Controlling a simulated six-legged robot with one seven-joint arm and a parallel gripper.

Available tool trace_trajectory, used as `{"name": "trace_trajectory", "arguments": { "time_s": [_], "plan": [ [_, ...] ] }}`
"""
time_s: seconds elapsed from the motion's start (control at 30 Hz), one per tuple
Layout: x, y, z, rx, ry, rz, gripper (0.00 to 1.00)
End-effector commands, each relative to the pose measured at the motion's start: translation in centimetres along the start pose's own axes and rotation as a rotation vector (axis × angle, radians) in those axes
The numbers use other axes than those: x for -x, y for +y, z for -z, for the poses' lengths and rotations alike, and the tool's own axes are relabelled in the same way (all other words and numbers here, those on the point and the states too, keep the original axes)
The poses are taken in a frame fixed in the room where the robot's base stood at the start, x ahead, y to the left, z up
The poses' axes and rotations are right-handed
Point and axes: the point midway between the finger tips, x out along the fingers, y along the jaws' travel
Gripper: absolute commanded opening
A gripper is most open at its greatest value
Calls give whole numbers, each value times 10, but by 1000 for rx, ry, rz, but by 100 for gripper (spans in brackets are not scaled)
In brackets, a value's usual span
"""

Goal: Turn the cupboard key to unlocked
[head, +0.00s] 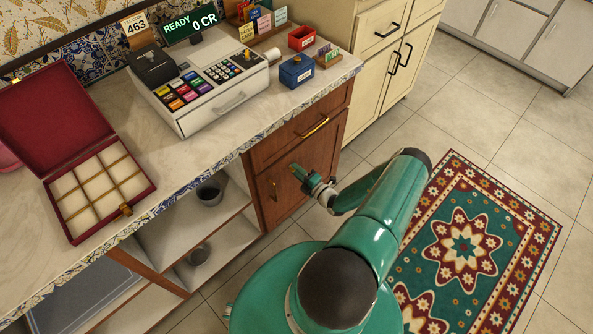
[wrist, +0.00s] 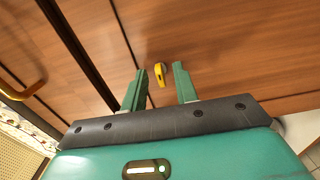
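The yellow key (wrist: 160,74) sticks out from the brown wooden cupboard door (wrist: 215,45) in the wrist view. My gripper (wrist: 159,70) is open, with one green finger on each side of the key in the picture. Gaps show between the key and both fingers; I cannot tell how deep the key lies between them. The key cannot be made out there.
A drawer with a brass handle (head: 313,127) is above the door. Open shelves (head: 215,235) with dark cups are to the left. The counter holds a cash register (head: 200,75) and a red compartment box (head: 70,150). A patterned rug (head: 470,245) lies on the tiled floor.

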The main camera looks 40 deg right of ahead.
Motion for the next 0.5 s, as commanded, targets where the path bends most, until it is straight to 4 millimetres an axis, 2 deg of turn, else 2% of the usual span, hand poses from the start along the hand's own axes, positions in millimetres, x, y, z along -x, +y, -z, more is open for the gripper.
{"name": "trace_trajectory", "arguments": {
  "time_s": [0.5],
  "plan": [
    [104, 0, 0, -1, -3, 1, 29]
  ]
}}
